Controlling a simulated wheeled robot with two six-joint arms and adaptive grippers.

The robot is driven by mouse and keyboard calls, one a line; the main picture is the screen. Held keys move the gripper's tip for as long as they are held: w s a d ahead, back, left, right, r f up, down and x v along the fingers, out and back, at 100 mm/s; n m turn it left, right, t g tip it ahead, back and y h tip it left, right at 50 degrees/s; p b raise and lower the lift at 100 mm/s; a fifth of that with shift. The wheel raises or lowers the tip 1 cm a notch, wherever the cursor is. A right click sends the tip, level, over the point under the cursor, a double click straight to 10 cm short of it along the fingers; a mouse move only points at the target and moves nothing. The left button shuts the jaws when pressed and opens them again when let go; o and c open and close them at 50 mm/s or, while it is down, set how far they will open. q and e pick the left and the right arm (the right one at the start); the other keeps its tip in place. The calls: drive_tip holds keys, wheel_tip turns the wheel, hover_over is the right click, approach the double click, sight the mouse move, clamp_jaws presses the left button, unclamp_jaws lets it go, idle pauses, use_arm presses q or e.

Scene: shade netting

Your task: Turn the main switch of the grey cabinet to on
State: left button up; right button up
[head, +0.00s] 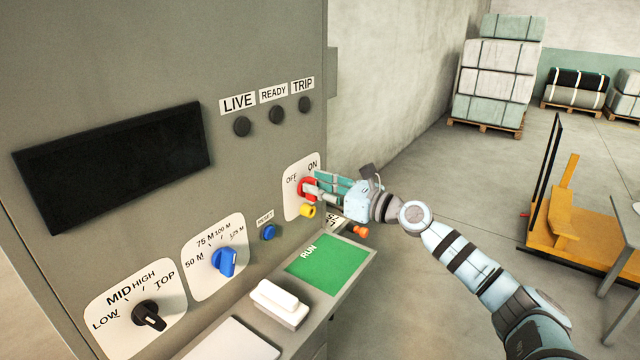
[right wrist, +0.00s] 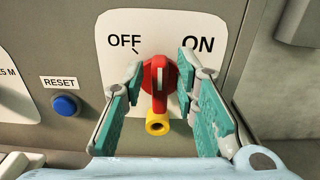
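The grey cabinet (head: 250,60) fills the left of the head view. Its main switch (right wrist: 158,76) is a red handle with a white mark, on a white plate (right wrist: 112,28) lettered OFF at left and ON at right. In the right wrist view the handle stands about upright, its mark between the two words. A yellow ring-shaped piece (right wrist: 157,124) sits just below it. My right gripper (right wrist: 161,72) is open, with one teal-padded finger on each side of the handle; small gaps show, and contact cannot be told. My left gripper is out of view.
A blue RESET button (right wrist: 65,105) lies left of the switch. Blue (head: 224,262) and black (head: 149,315) selector knobs sit further left. Below, a ledge carries a green RUN panel (head: 328,264) and a white block (head: 279,303). An orange cart (head: 575,225) stands right on open floor.

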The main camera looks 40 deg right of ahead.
clamp_jaws()
drive_tip(key=shift+r+m, duration=0.1)
drive_tip(key=shift+m, duration=0.2)
drive_tip(key=shift+w+d+f+m+p, duration=0.1)
drive_tip(key=shift+d+m+p, duration=0.1)
drive_tip(key=shift+m+p, duration=1.05)
drive_tip(key=shift+w+d+f+m+p, duration=0.1)
drive_tip(key=shift+d+m+p, duration=0.15)
drive_tip(key=shift+m+p, duration=0.95)
drive_tip(key=shift+d+f+m+p, duration=0.15)
drive_tip(key=shift+m+p, duration=0.35)
drive_tip(key=shift+m, duration=1.45)
drive_tip(key=shift+r, duration=0.1)
drive_tip(key=shift+o, duration=1.7)
unclamp_jaws()
drive_tip(key=shift+d, duration=0.1)
